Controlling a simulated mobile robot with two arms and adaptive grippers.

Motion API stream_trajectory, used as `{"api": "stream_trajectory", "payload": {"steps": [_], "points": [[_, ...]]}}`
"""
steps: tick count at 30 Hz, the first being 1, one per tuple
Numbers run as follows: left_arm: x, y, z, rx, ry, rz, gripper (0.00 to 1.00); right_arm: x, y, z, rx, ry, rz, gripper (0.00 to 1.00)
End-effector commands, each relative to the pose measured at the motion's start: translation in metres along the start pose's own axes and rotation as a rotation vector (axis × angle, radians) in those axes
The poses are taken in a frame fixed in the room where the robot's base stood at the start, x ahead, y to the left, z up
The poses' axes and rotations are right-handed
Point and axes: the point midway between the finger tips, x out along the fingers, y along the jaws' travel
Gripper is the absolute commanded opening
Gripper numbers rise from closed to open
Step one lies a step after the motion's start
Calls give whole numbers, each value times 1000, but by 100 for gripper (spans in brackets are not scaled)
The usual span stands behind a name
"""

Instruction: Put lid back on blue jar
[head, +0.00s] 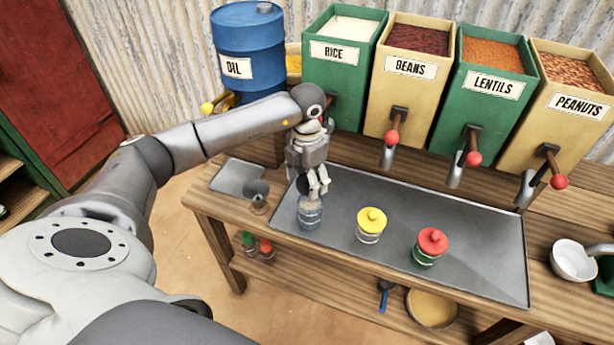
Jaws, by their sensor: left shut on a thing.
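The blue jar (311,216), a small clear jar with bluish bands, stands upright on the left part of the grey metal tray. Its top looks uncovered, with pale contents showing. My left gripper (318,190) is just above the jar, pointing down. It is shut on a small dark round piece, which looks like the lid (305,184); the fingers partly hide it. I cannot tell whether the lid or fingers touch the jar's rim. My right gripper is not in view.
A yellow-lidded jar (370,224) and a red-lidded jar (430,246) stand to the right on the tray (480,262). A metal funnel (257,194) is to the left. Dispensers with red-knobbed levers line the back. The tray's right part is clear.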

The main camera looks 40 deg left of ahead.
Motion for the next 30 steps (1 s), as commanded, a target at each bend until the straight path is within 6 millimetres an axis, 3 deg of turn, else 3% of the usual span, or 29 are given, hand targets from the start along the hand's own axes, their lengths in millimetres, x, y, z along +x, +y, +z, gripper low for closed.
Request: {"api": "stream_trajectory", "payload": {"steps": [16, 30], "points": [[52, 0, 0, 3, 0, 0, 54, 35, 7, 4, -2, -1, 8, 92], [58, 0, 0, 3, 0, 0, 54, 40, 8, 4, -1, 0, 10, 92]]}}
